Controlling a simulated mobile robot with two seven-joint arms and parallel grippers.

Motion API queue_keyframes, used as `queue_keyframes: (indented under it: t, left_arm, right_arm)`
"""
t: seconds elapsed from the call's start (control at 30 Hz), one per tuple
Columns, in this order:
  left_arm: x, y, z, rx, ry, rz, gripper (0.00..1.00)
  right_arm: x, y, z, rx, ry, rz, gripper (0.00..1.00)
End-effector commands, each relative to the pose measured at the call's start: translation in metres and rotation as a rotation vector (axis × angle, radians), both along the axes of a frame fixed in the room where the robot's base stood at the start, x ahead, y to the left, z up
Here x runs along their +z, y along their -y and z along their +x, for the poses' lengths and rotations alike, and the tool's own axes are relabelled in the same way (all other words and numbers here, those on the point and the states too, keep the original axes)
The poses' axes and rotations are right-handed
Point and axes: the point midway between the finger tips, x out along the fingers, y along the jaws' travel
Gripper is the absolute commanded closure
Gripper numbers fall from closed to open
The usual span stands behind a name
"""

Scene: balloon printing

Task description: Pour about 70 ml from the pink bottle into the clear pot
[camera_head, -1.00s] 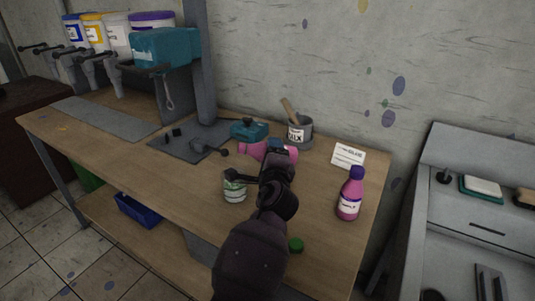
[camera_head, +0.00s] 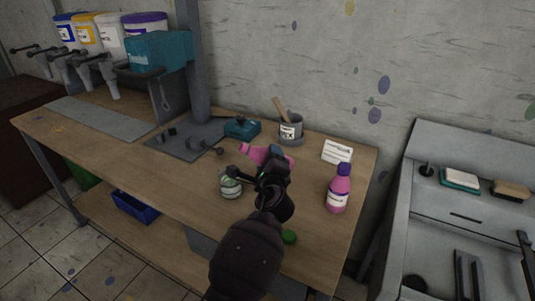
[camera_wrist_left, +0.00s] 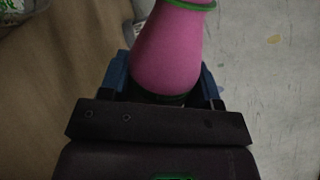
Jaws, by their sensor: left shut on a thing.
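My left gripper (camera_head: 268,178) is shut on a pink bottle (camera_head: 256,153), partly hidden behind the gripper. The bottle is tilted over, with its narrow end to the left. The left wrist view shows the pink bottle (camera_wrist_left: 175,55) between the blue-edged fingers (camera_wrist_left: 164,92), with a green ring at its neck. The clear pot (camera_head: 230,187) stands on the bench, just left of the gripper; a dark part of the gripper overlaps its top. The bottle's mouth appears above and behind the pot in the picture. I cannot make out any liquid flowing. My right gripper is not in view.
A pink bottle with a purple cap (camera_head: 338,190) stands at the bench's right, near a white card (camera_head: 337,150). A green cap (camera_head: 289,236) lies near the front edge. A grey mixing cup (camera_head: 291,132) and a teal object (camera_head: 242,128) stand behind.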

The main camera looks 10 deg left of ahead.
Motion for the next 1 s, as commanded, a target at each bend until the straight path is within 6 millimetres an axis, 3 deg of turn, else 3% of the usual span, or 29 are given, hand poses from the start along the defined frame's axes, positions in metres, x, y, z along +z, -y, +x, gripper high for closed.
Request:
queue_keyframes:
  t: [0.37, 1.0]
  left_arm:
    - [0.004, -0.006, 0.002, 0.004, 0.0, 0.023, 0.73]
    - [0.02, -0.045, 0.01, 0.005, -0.06, 0.305, 0.73]
  right_arm:
    - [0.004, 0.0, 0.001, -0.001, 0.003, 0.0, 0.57]
    - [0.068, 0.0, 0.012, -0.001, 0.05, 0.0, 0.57]
